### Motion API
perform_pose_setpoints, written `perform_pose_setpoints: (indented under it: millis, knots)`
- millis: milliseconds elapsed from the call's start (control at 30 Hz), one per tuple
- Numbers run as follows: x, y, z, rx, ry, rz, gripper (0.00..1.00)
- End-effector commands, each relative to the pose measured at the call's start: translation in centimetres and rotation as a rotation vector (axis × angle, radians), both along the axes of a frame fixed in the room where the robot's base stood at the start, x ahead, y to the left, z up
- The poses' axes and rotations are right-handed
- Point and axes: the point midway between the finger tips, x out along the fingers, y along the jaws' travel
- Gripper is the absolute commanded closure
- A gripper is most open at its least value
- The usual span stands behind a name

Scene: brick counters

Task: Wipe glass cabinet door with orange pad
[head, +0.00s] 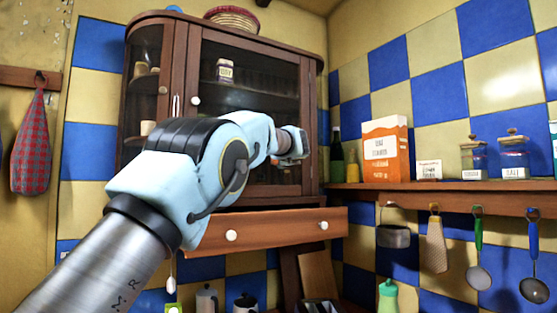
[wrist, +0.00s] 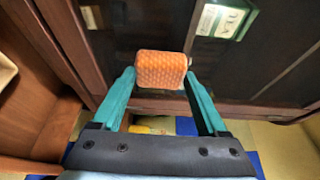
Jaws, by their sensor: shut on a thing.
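The wooden cabinet (head: 312,110) hangs on the wall, and its glass door (head: 250,52) shows jars on the shelves inside. My gripper (head: 294,146) is at the lower right part of this door in the head view. In the wrist view my gripper (wrist: 160,82) is shut on the textured orange pad (wrist: 160,67), a teal finger on each side. The pad is in front of the dark glass (wrist: 115,22), near the lower door frame (wrist: 240,107). I cannot tell whether it touches the glass. The pad is hidden in the head view.
A drawer (head: 270,232) with white knobs sticks out below the cabinet. On the right, a shelf (head: 450,186) carries an orange and white box (head: 386,150), bottles and jars, with utensils hanging beneath. A wicker basket (head: 232,17) sits on the cabinet top.

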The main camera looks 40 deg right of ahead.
Motion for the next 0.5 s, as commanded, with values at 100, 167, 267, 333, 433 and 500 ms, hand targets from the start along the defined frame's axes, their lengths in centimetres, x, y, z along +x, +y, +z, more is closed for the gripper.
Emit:
perform_pose_setpoints:
  millis: [100,167,267,333,433,500]
  knots:
    - [-1.3,0.1,-0.3,-0.001,-0.002,-0.003,0.68]
    - [-1.9,0.2,-0.3,-0.001,-0.002,-0.003,0.68]
    - [-2.8,0.3,-0.2,-0.001,-0.002,-0.002,0.68]
    - [-3.5,0.3,-0.2,-0.001,-0.002,-0.003,0.68]
    - [-4.1,0.5,-0.1,-0.001,-0.002,-0.002,0.68]
    - [-4.3,0.5,0.0,-0.001,-0.002,-0.001,0.68]
